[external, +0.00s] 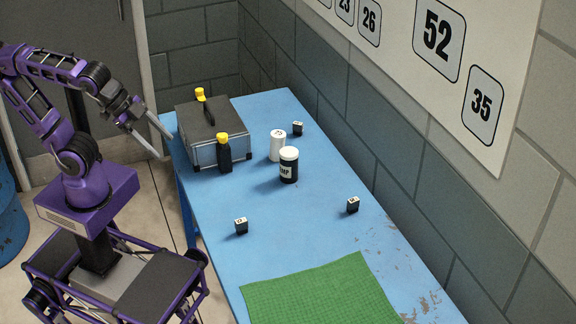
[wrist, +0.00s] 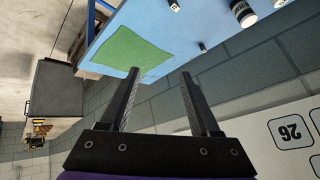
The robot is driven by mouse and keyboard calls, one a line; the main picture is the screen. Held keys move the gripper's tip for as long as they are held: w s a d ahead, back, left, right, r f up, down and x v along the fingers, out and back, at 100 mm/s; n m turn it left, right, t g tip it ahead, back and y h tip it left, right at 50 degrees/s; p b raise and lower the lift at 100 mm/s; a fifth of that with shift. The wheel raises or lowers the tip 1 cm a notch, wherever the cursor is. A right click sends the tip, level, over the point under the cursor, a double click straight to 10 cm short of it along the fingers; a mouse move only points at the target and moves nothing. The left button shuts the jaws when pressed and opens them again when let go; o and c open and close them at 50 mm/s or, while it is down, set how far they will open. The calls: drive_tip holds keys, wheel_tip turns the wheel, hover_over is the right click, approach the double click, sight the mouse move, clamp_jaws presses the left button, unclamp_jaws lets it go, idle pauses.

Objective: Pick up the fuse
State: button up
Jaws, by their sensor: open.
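Three small black blocks with white, marked tops stand on the blue table, and I cannot tell which is the fuse. One block (external: 241,226) is near the left edge, another block (external: 353,205) near the wall side, and a third block (external: 298,128) at the back beside the white jar. Two blocks also show in the wrist view, one at the top (wrist: 174,6) and one nearer the wall (wrist: 202,47). My gripper (external: 166,148) is open and empty, by the table's left edge near the toolbox, apart from every block; its fingers fill the wrist view's middle (wrist: 159,72).
A white jar (external: 276,146) and a black labelled jar (external: 289,168) stand mid-table. A green mat (external: 315,297) lies in front. A block wall borders the right side.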

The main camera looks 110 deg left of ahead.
drive_tip(key=w+a+r+m+t+y, duration=0.1)
drive_tip(key=w+r+m+t, duration=0.15)
drive_tip(key=w+r, duration=0.6)
drive_tip(key=w+a+r+m+t+y, duration=0.1)
drive_tip(key=w+a+r+m+y, duration=0.2)
drive_tip(key=w, duration=1)
drive_tip(key=w+a+r+m+t+h+b, duration=0.1)
drive_tip(key=w+a+r+t, duration=0.15)
drive_tip(key=r, duration=0.25)
drive_tip(key=w+a+r+m+t, duration=0.1)
drive_tip(key=w+r, duration=0.3)
drive_tip(key=r, duration=0.2)
drive_tip(key=n+g+h, duration=0.1)
drive_tip(key=n+g, duration=0.9)
drive_tip(key=n, duration=0.8)
hover_over(353, 200)
drive_tip(key=s+d, duration=0.5)
drive_tip(key=d, duration=0.1)
wheel_tip(353, 200, down, 42)
drive_tip(key=f, duration=0.1)
drive_tip(key=x, duration=0.9)
drive_tip(key=shift+w+a+f, duration=0.2)
drive_tip(key=shift+w+a, duration=0.05)
drive_tip(key=shift+w, duration=0.05)
drive_tip(key=x, duration=0.3)
drive_tip(key=shift+s+a+f+b, duration=0.2)
drive_tip(key=shift+a+f+b, duration=0.15)
drive_tip(key=shift+a, duration=0.1)
drive_tip(key=shift+x, duration=0.8)
drive_tip(key=shift+w, duration=0.1)
